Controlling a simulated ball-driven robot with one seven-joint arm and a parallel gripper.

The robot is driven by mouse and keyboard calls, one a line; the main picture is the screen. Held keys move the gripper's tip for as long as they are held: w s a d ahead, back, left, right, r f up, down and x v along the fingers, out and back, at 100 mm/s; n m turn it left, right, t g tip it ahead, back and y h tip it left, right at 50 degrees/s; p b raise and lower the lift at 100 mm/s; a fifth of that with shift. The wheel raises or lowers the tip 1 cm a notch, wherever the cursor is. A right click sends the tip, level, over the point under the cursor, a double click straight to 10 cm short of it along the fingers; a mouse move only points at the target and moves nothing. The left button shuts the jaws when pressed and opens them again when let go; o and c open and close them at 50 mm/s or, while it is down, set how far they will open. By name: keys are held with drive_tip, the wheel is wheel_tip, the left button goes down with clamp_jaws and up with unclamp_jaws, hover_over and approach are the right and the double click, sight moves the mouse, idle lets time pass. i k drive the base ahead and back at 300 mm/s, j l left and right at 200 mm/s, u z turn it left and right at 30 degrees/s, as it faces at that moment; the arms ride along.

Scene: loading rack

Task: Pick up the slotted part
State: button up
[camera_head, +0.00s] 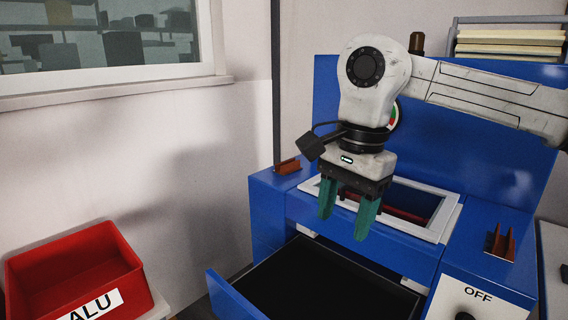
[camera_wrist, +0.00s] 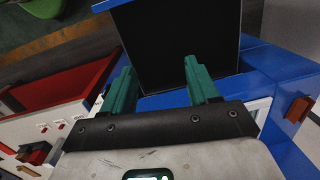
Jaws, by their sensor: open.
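Two small brown slotted parts show in the head view. One slotted part (camera_head: 501,243) stands on the blue surface at the right, with upright sides and a gap between them. The other (camera_head: 288,166) sits on the blue top left of the white-framed opening. My gripper (camera_head: 345,222) points down with its green fingers apart and empty, above the front of the machine, between the two parts and clear of both. In the wrist view, my gripper (camera_wrist: 162,80) is open over the drawer edge. A brown part (camera_wrist: 298,108) shows at the right there.
An open blue drawer (camera_head: 240,304) with a dark inside juts out below my gripper. A white-framed opening (camera_head: 447,219) lies behind the fingers. A red bin (camera_head: 138,274) marked ALU stands at the left. A blue panel (camera_head: 480,150) rises behind.

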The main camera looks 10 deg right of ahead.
sight(285, 168)
drive_tip(key=i, duration=1.65)
